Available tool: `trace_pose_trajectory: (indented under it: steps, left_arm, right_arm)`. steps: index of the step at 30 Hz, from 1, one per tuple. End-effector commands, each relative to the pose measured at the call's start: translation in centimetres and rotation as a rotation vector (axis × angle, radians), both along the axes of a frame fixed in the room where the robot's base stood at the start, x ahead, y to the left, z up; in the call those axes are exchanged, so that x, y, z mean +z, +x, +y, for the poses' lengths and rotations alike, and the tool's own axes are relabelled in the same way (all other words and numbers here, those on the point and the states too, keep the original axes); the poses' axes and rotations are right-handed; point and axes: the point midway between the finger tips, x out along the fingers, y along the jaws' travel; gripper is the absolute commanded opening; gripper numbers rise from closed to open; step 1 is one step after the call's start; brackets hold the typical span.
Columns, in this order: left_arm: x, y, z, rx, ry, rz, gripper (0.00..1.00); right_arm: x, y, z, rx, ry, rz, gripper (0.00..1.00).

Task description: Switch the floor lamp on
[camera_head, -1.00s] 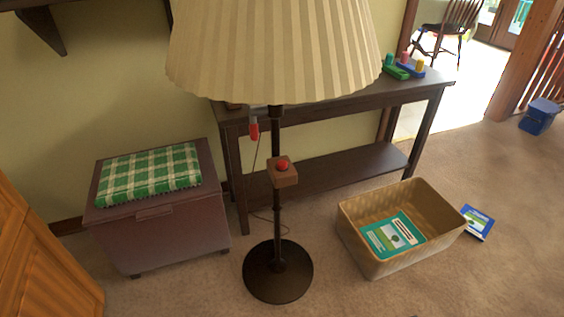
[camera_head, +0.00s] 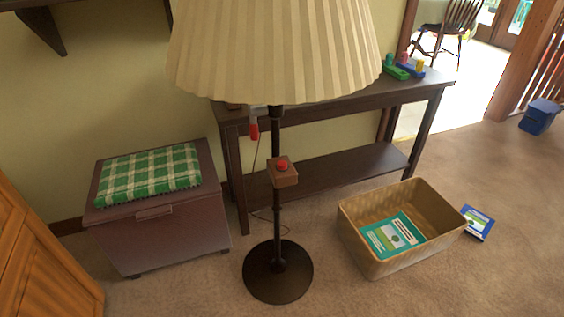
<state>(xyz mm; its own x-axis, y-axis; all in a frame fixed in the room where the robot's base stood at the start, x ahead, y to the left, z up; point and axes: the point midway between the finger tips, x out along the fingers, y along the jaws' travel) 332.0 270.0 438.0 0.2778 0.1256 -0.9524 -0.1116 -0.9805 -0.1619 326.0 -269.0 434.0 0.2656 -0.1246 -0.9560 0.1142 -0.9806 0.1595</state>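The floor lamp stands upright in the middle of the head view, with a pleated cream shade (camera_head: 275,55), a dark pole (camera_head: 277,220) and a round dark base (camera_head: 278,272) on the carpet. A small brown box (camera_head: 284,178) on the pole carries a red button (camera_head: 282,166). The shade shows no clear glow, and I cannot tell for sure whether the lamp is lit. Neither of my grippers is in view.
A chest (camera_head: 160,235) with a green plaid cushion (camera_head: 150,174) stands left of the lamp. A dark console table (camera_head: 425,84) stands behind it. A wicker basket (camera_head: 400,262) holding a book (camera_head: 393,236) sits to the right, beside another book (camera_head: 478,222). Carpet is open at the right.

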Motion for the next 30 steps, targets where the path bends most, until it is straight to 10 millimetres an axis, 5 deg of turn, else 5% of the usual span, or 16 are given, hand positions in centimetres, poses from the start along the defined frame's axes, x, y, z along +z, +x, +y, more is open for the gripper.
trace_pose_trajectory:
  steps: [18, 27, 30]
  left_arm:
    - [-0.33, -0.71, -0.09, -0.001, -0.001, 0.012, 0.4]
    - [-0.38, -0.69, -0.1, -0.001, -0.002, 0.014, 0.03]
    - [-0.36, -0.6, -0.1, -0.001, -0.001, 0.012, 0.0]
  right_arm:
    - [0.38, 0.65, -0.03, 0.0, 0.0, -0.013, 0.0]
    - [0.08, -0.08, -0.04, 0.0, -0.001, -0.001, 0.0]
    - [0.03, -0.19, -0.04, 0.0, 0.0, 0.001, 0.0]
